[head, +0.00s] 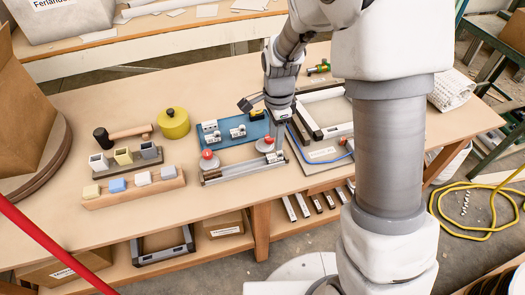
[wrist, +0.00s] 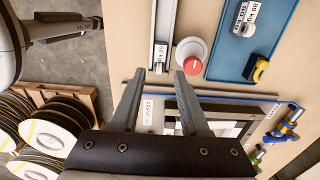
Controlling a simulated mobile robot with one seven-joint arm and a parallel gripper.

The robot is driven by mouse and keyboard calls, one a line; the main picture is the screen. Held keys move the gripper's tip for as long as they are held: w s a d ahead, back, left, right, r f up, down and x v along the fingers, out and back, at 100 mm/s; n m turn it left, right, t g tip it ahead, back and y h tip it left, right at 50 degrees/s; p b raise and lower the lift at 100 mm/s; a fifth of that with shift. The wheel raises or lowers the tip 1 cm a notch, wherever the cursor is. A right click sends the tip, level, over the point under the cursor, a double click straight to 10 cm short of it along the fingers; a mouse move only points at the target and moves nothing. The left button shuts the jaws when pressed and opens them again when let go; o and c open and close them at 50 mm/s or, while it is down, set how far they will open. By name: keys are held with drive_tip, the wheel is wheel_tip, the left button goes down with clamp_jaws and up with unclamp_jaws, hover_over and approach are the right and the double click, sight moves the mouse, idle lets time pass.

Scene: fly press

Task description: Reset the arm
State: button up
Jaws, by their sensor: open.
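My gripper (wrist: 158,77) is open, with nothing seen between its fingers. In the wrist view it points toward the bench at the end of a grey rail (wrist: 155,22). A small labelled block (wrist: 160,58) sits at the rail's end, just beyond the fingertips; I cannot tell whether they touch it. A red knob on a white round base (wrist: 190,55) is beside the block. In the head view my arm reaches down over the bench, and my gripper (head: 277,148) is near the right end of the rail (head: 240,172), partly hidden by its own links.
A blue tray (head: 222,150) with labelled blocks lies behind the rail. A yellow tin (head: 173,123), a mallet (head: 122,133) and block holders (head: 135,190) stand left. Frames (head: 325,110) lie right, near a blue cable. The bench's front left is clear.

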drive_tip(key=s+d+r+n+t+p, duration=0.2)
drive_tip(key=s+d+r+n+p, duration=0.1)
drive_tip(key=s+r+n, duration=0.4)
drive_tip(key=s+d+r+n+t+p, duration=0.3)
drive_tip(key=s+r, duration=0.9)
drive_tip(key=r, duration=0.9)
drive_tip(key=d+n, duration=0.2)
drive_tip(key=n, duration=0.2)
drive_tip(key=shift+s+d+r+n+t+p, duration=0.15)
drive_tip(key=shift+s+d+n+t+p, duration=0.15)
drive_tip(key=shift+s+d+n, duration=0.1)
drive_tip(key=shift+a, duration=0.1)
